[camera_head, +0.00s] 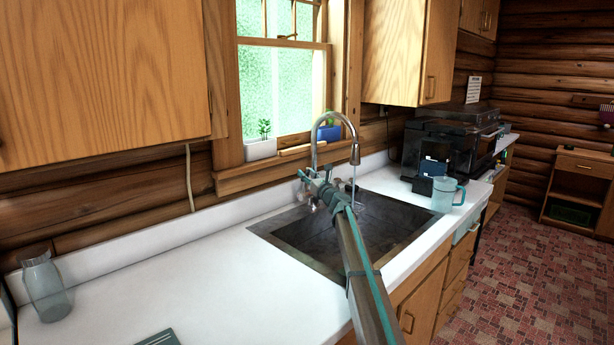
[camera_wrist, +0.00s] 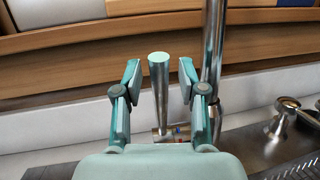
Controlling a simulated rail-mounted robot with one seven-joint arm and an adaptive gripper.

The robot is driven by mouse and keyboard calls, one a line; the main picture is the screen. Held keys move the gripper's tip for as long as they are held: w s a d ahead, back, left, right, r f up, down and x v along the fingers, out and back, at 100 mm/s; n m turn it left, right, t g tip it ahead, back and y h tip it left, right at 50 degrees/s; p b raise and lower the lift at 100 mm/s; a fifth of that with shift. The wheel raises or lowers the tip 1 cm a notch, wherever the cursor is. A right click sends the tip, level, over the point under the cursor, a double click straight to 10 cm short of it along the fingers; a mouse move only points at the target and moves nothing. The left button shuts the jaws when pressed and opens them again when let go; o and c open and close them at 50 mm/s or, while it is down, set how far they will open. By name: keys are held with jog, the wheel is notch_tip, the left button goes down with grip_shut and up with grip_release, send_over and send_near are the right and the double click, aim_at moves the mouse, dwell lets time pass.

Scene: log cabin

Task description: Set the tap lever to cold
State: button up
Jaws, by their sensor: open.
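The tap (camera_head: 336,118) is a chrome gooseneck at the back of the sink (camera_head: 285,232). A thin pale streak below its spout looks like running water. In the wrist view the tap lever (camera_wrist: 158,85) is a tapered metal stick, standing nearly upright, with small red and blue marks (camera_wrist: 179,131) near its base. My gripper (camera_wrist: 158,78) is open, with one finger on each side of the lever and a visible gap to both. In the head view my gripper (camera_head: 306,180) is beside the tap base, and the lever is hard to make out there.
The gooseneck pipe (camera_wrist: 213,45) rises close to my right finger. A chrome fitting (camera_wrist: 283,118) stands farther right. The wooden window sill (camera_wrist: 60,75) is behind. A mug (camera_head: 444,194) and a dark machine (camera_head: 440,145) stand right of the sink; the left counter is mostly clear.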

jog(key=shift+s, duration=0.1)
jog(key=v, duration=1.1)
jog(key=shift+s+d+f, duration=0.15)
jog(key=shift+s+d, duration=0.1)
jog(key=shift+s, duration=0.05)
